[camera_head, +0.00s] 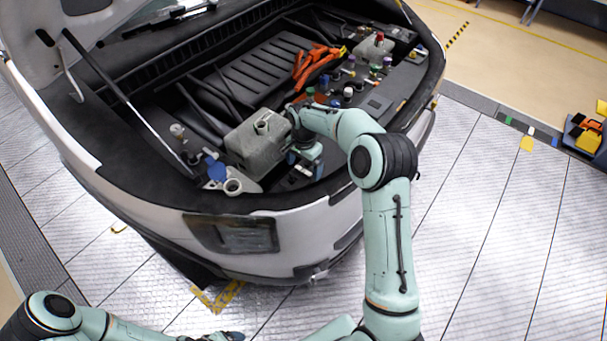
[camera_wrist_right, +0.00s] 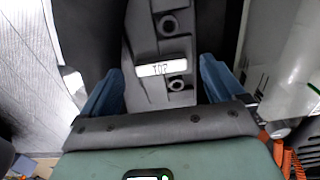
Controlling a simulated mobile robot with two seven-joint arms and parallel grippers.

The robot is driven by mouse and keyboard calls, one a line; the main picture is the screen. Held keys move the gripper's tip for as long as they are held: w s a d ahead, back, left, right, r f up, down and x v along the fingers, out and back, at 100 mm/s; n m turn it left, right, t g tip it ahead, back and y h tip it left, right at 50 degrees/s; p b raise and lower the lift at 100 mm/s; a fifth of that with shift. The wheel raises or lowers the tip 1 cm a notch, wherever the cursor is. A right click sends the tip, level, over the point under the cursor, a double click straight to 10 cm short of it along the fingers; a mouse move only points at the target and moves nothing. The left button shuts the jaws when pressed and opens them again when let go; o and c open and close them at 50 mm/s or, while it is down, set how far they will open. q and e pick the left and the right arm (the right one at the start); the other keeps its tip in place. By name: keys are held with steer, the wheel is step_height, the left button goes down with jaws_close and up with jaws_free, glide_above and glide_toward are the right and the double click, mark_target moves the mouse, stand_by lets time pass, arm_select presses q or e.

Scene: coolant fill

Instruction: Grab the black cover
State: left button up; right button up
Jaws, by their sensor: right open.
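In the right wrist view, a dark grey-black cover (camera_wrist_right: 146,48) with two round recesses and a white label (camera_wrist_right: 165,69) that seems to read TOP upside down lies between my blue fingers. My right gripper (camera_wrist_right: 161,72) is open, with one finger on each side of the cover and gaps showing. In the head view my right gripper (camera_head: 305,160) reaches down at the front of the open engine bay, beside a grey tank. There the arm and gripper mostly hide the cover. My left gripper (camera_head: 226,336) shows only in part at the bottom edge; its jaws are unclear.
The grey tank (camera_head: 258,146) stands close left of my right gripper. Orange cables (camera_head: 312,65) and several coloured caps lie behind. A prop rod (camera_head: 130,105) crosses the bay's left side.

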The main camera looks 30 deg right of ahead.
steer(key=shift+f, duration=0.6)
steer(key=shift+a, duration=0.1)
steer(key=c, duration=1.1)
steer(key=shift+c, duration=0.2)
